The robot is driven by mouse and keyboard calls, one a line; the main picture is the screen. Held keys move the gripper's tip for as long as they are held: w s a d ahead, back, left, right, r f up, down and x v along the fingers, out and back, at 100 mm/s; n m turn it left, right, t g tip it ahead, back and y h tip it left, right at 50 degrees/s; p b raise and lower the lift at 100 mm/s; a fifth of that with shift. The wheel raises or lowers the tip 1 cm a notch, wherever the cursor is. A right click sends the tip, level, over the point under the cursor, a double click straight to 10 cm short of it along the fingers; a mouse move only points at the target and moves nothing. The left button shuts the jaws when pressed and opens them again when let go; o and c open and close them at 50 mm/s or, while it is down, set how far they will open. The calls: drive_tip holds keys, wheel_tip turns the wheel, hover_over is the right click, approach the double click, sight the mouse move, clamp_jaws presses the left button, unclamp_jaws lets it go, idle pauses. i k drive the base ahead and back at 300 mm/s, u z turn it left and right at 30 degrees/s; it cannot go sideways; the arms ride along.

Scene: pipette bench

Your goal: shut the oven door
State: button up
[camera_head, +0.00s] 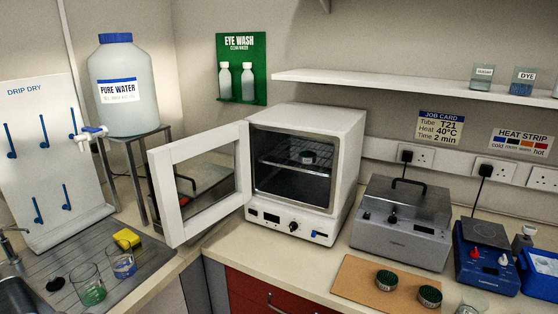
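The white oven (342,136) stands on the bench in the middle of the head view. Its door (171,222) is hinged at the oven's left side and stands wide open, swung out to the left. The door has a white frame, a glass pane and a dark bar handle near its left edge. Inside the oven, a wire rack (287,167) holds a small dark round item (308,157). My gripper is not in view.
A grey lidded box with a handle (401,240) stands right of the oven. A brown board (347,287) with dark round items lies in front of it. A water tank stand (167,176), beakers and a yellow sponge (127,238) are near the open door.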

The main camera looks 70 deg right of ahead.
sight(159, 173)
drive_tip(key=u, duration=0.1)
drive_tip(key=i, duration=0.2)
drive_tip(key=z, duration=2.35)
